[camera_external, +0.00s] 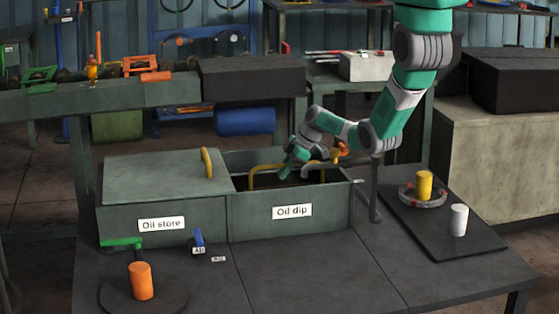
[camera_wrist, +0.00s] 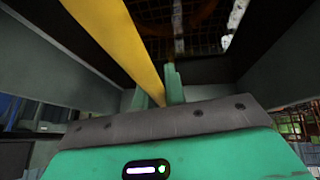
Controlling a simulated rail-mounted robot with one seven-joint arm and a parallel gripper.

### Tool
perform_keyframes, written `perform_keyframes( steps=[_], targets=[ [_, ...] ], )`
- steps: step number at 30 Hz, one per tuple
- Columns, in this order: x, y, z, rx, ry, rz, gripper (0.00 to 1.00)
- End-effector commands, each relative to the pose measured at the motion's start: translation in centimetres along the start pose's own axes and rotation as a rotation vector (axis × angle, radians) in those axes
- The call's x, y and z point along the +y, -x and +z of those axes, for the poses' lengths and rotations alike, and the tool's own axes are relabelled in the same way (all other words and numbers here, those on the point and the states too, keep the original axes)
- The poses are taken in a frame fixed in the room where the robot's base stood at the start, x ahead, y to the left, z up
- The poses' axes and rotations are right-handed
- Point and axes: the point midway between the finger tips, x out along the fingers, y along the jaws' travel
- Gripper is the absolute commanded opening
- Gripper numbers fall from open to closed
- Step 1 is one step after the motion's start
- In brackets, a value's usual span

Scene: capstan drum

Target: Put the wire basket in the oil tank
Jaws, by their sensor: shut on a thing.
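The oil tank (camera_external: 255,226), labelled "Oil dip", stands open-topped in the middle of the table. My gripper (camera_external: 286,173) points down at its opening, close to the rim. It is shut on the yellow handle (camera_external: 254,175) of the wire basket. In the wrist view, the yellow bar (camera_wrist: 128,45) runs between the fingers (camera_wrist: 158,90). Dark wire mesh (camera_wrist: 195,40) of the basket shows beyond it. The tank's walls hide most of the basket in the outside view, so I cannot tell whether it rests on the bottom.
The "Oil store" box (camera_external: 160,217) adjoins on the left, its lid (camera_external: 155,175) closed with a yellow handle. A dark mat (camera_external: 450,235) at right carries yellow and white cylinders. The front middle table is clear.

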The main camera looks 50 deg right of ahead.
Motion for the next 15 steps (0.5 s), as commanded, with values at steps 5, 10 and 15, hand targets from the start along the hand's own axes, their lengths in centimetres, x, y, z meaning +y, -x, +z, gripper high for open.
perform_keyframes(
  steps=[5,10,15],
  targets=[
    [0.0,-0.8,0.4,0.001,0.001,0.002,0.00],
    [-0.4,-3.1,1.8,0.000,0.000,0.001,0.00],
    [-0.4,-3.0,1.8,0.001,0.002,0.003,0.00]
  ],
)
